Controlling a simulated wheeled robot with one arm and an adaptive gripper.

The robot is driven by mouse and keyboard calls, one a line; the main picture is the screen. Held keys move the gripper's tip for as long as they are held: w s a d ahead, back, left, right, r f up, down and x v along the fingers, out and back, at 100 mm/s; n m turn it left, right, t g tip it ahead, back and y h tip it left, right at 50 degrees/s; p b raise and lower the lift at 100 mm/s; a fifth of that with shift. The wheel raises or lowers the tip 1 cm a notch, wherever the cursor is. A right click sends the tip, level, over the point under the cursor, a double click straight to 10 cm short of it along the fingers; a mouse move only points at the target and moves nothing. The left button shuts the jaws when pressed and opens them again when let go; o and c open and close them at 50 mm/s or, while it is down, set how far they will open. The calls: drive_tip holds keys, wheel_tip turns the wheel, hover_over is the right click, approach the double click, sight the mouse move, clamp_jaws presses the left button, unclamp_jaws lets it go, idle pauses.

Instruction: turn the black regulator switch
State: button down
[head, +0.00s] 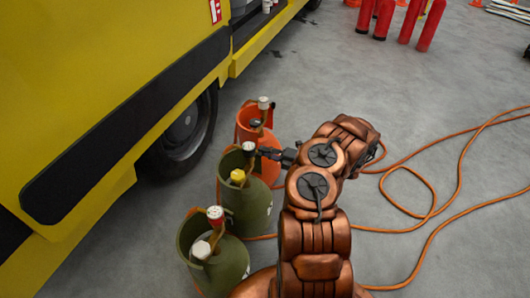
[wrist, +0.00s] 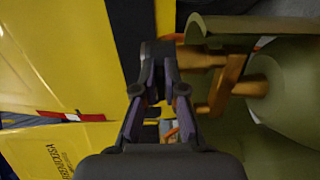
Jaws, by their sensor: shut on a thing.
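Three cylinders stand in a row beside the yellow vehicle, an orange one (head: 246,122) at the back and two green ones. In the wrist view, my gripper (wrist: 160,72) is shut around a dark block at the end of the tan stem (wrist: 205,58), seemingly this switch. The fingers hide most of it, and its turn angle cannot be told.
A yellow knob (head: 237,176) sits on the middle one. The yellow vehicle (head: 90,90) stands close on the left. An orange hose (head: 425,215) loops over open floor at right.

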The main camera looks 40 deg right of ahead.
idle(0.4)
drive_tip(key=c, duration=1.2)
unclamp_jaws()
drive_tip(key=shift+c, duration=0.2)
drive_tip(key=v, duration=1.2)
